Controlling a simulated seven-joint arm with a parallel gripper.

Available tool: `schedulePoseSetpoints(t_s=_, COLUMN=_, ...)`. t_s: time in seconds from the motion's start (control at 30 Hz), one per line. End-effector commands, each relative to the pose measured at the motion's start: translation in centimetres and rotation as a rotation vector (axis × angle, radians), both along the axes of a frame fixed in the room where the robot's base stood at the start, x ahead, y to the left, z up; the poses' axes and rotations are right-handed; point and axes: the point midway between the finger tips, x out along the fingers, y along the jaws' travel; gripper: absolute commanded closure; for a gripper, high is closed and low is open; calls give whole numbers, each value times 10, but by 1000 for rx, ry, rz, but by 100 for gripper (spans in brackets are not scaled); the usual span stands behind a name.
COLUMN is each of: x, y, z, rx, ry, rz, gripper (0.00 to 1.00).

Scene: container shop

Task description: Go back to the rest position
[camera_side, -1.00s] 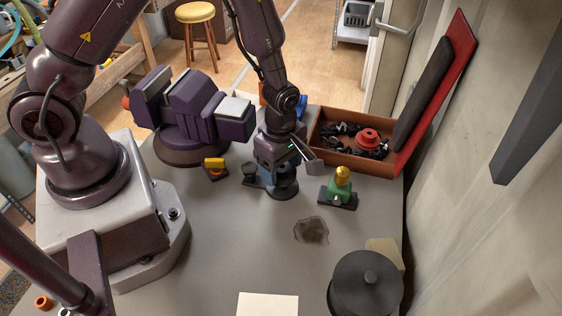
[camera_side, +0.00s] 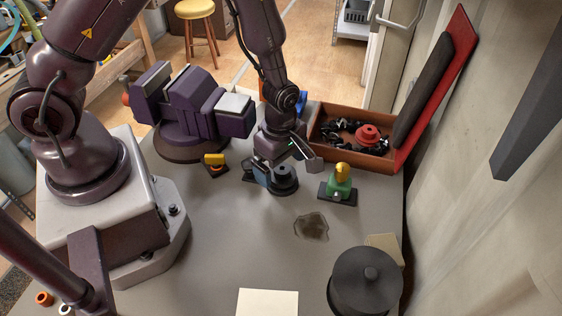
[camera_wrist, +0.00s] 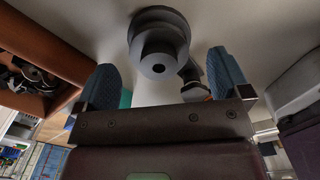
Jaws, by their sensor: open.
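My gripper (camera_wrist: 168,85) is open and empty in the wrist view, its two blue fingertips wide apart. In the side view my gripper (camera_side: 268,172) hangs over the bench, just above and behind a dark stepped round part (camera_side: 284,183). That part also shows in the wrist view (camera_wrist: 158,35), ahead of the fingers and apart from them, with a round hole in its middle. In the side view my wrist partly hides the area around the fingers.
An open wooden box (camera_side: 385,158) with a red part (camera_side: 368,134) and dark pieces stands right of my gripper. A green-and-yellow item (camera_side: 340,182) stands in front of it. A purple machine (camera_side: 190,110) stands left. A dark lidded pot (camera_side: 365,282) is at front right. The front middle is mostly clear.

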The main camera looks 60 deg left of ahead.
Motion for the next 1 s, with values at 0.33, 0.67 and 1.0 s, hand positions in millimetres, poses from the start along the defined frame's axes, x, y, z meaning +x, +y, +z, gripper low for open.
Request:
schedulePoseSetpoints(t_s=0.33, x=1, y=-1, z=33, rx=0, ry=-4, rz=-2, gripper=5)
schedulePoseSetpoints(t_s=0.67, x=1, y=0, z=64, rx=0, ry=-3, rz=-1, gripper=5)
schedulePoseSetpoints(t_s=1.0, x=0, y=0, z=69, rx=0, ry=0, rz=0, gripper=5)
